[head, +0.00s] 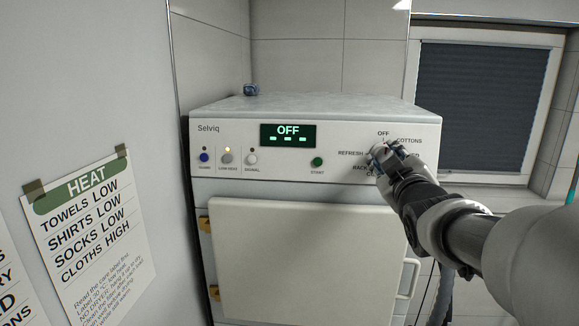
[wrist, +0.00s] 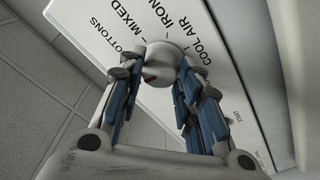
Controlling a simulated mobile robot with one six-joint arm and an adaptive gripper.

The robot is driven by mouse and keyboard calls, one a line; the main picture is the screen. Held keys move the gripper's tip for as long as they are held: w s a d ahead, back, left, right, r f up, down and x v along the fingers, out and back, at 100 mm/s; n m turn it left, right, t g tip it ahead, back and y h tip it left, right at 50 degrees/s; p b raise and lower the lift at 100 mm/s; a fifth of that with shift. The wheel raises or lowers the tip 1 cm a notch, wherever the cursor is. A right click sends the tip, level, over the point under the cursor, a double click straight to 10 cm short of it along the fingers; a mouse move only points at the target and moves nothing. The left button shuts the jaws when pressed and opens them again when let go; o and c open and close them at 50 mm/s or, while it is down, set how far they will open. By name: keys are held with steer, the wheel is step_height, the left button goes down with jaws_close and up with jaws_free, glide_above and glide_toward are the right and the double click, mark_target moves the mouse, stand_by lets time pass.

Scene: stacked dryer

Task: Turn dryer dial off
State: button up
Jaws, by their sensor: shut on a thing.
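The dryer dial (wrist: 160,62) is a round pale knob with a small dark red mark, seen in the wrist view among printed labels such as MIXED, IRON and COOL AIR. My gripper (wrist: 161,74) is shut on the dial, with its blue-padded fingers on either side of it. In the head view my gripper (head: 384,157) covers most of the dial at the right of the control panel, below the OFF label. The dryer's display (head: 288,135) reads OFF in green. Which label the dial points to is hard to tell.
The panel also has a blue button (head: 204,158), a low heat button (head: 227,158) with a lit lamp above it, a signal button (head: 252,159) and a green start button (head: 317,162). The dryer door (head: 305,260) below is closed. A heat note (head: 88,225) hangs at left.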

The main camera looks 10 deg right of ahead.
steer(key=shift+n+b, duration=0.3)
steer(key=shift+n, duration=0.3)
steer(key=o, duration=1.1)
steer(key=r, duration=0.6)
steer(key=shift+w+a+r, duration=0.1)
steer(key=shift+w+a, duration=0.2)
steer(key=r, duration=0.3)
steer(key=shift+s+d+r, duration=0.35)
steer(key=shift+r, duration=0.05)
